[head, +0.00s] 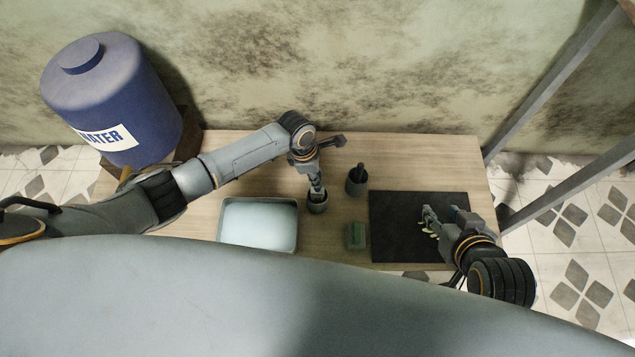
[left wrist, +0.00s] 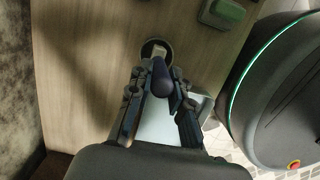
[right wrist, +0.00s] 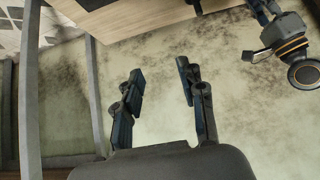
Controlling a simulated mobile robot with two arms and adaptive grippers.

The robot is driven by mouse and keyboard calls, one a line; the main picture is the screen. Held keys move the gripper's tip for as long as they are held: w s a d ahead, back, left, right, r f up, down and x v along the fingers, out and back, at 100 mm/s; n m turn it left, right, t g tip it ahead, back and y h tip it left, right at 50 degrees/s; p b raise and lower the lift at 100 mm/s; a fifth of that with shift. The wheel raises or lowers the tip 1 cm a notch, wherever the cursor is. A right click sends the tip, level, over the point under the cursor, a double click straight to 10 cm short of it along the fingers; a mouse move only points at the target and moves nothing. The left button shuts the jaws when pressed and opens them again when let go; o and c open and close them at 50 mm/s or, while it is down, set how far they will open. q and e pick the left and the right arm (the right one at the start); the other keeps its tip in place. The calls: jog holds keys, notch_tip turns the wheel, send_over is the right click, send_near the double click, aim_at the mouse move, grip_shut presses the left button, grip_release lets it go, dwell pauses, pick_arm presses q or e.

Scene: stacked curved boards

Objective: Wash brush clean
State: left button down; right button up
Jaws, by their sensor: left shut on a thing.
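My left gripper (head: 317,187) is shut on the dark handle of the brush (left wrist: 161,78), directly above a small dark cup (head: 317,206). The brush points down at the cup's mouth, which shows as a round rim in the left wrist view (left wrist: 146,47). I cannot tell how deep its head sits, or its state of cleanliness. A grey tray (head: 219,226) with a pale, water-like surface stands left of the cup. My right gripper (head: 428,219) is open and empty above the black mat (head: 393,245); its fingers stand apart in the right wrist view (right wrist: 160,90).
A second dark cup (head: 357,188) with a dark item upright in it stands right of the first. A green sponge-like block (head: 355,236) lies near the front. A blue water barrel (head: 112,100) stands at the left. The wooden table (head: 420,150) is clear at the back.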

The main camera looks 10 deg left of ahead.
jog(key=s+d+f+g+h+p, duration=0.1)
jog(key=s+d+f+g, duration=0.1)
jog(key=s, duration=0.6)
jog(key=shift+s+d+f+g+p, duration=0.15)
jog(key=shift+d+f+g+p, duration=0.35)
jog(key=shift+g, duration=0.8)
jog(key=shift+a+f, duration=0.1)
jog(key=shift+a, duration=0.05)
